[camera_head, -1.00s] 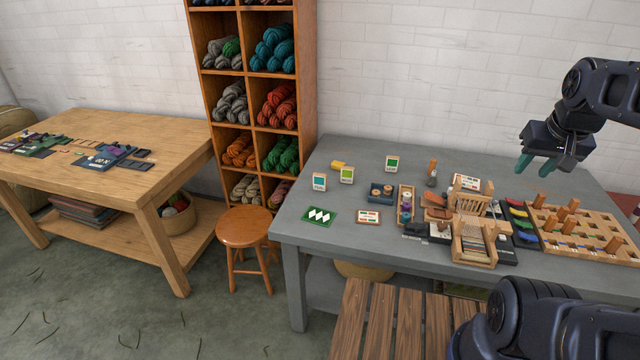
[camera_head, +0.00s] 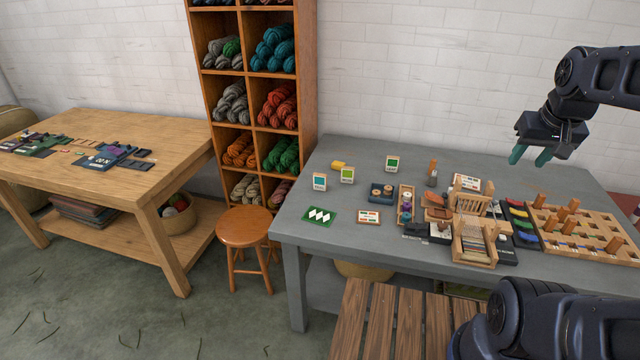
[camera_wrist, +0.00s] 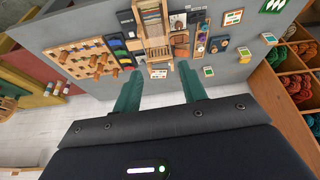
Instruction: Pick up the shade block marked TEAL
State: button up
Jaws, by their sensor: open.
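Three small pale blocks with coloured faces stand upright on the grey table's left half. The left one has a teal face and looks like the TEAL shade block (camera_head: 320,182); its lettering is too small to read surely. An olive-green block (camera_head: 347,175) stands close on its right, and a darker green block (camera_head: 392,163) stands further back right. In the wrist view the teal block (camera_wrist: 268,38) is at the upper right. My gripper (camera_head: 530,155) is open and empty, raised above the table's right part, far to the right of the blocks.
A yellow piece (camera_head: 338,164) lies behind the teal block, and a green card with white diamonds (camera_head: 319,215) lies in front. A small loom (camera_head: 474,243), spools and a pegboard (camera_head: 578,232) crowd the table's middle and right. A wool shelf (camera_head: 262,130) stands behind left.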

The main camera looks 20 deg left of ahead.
jog(key=w+a+n+g, duration=0.1)
jog(key=w+a+n, duration=0.3)
jog(key=w+a, duration=0.55)
jog(key=w+a+n+g, duration=0.1)
jog(key=w+a+n, duration=0.2)
jog(key=w+a, duration=0.7)
jog(key=n+g, duration=0.2)
jog(key=n, duration=0.8)
send_over(320, 174)
jog(key=f, duration=2.8)
jog(key=shift+s+d+f, duration=0.25)
jog(key=shift+d+f, duration=0.05)
jog(key=shift+d, duration=0.1)
jog(key=shift+a+f, duration=0.2)
jog(key=shift+f, duration=0.3)
notch_tip(320, 174, down, 5)
jog(key=shift+r, duration=0.1)
jog(key=shift+w+a+f, duration=0.1)
jog(key=shift+w+f, duration=0.05)
jog(key=shift+f, duration=1.2)
jog(key=shift+w+a+f, duration=0.1)
jog(key=shift+f, duration=1.25)
grip_shut()
